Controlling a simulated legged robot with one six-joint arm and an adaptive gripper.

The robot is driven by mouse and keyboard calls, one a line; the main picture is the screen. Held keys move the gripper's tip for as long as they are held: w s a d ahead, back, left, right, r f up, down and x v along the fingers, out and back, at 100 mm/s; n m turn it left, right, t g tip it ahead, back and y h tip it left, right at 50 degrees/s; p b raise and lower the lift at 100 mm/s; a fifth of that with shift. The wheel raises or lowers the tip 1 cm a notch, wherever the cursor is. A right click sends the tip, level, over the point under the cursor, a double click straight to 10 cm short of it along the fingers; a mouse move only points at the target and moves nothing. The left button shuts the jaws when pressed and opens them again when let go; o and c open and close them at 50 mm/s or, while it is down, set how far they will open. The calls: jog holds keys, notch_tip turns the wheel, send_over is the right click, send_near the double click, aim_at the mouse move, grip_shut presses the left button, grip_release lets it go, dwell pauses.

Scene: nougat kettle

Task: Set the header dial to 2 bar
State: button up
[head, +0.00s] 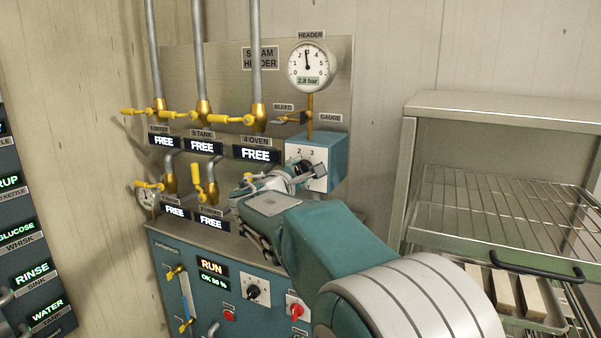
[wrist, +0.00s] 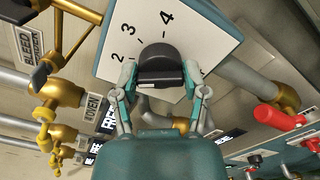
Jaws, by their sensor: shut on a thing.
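The header dial is a black knob (wrist: 160,62) on a white face plate (wrist: 205,40) marked 2, 3 and 4 in the wrist view. In the head view the plate is on the front of a teal box (head: 335,160), and my arm covers part of it. My gripper (wrist: 160,82) is shut on the knob, one finger on each side; it also shows at the dial in the head view (head: 299,176). I cannot tell where the knob's pointer stands. The round header gauge (head: 313,66) above has its needle near upright, and its display seems to read 2.8 bar.
Yellow valve handles (head: 235,119) and pipes are left of the dial. Below is a teal control panel (head: 225,255) with a RUN display, a black knob (head: 256,290) and a red knob (head: 297,306). A metal rack (head: 480,105) stands at right.

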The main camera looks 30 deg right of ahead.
jog(key=shift+f+m, duration=0.1)
jog(key=shift+m, duration=0.9)
jog(key=o, duration=1.1)
jog(key=shift+o, duration=0.2)
jog(key=v, duration=1.2)
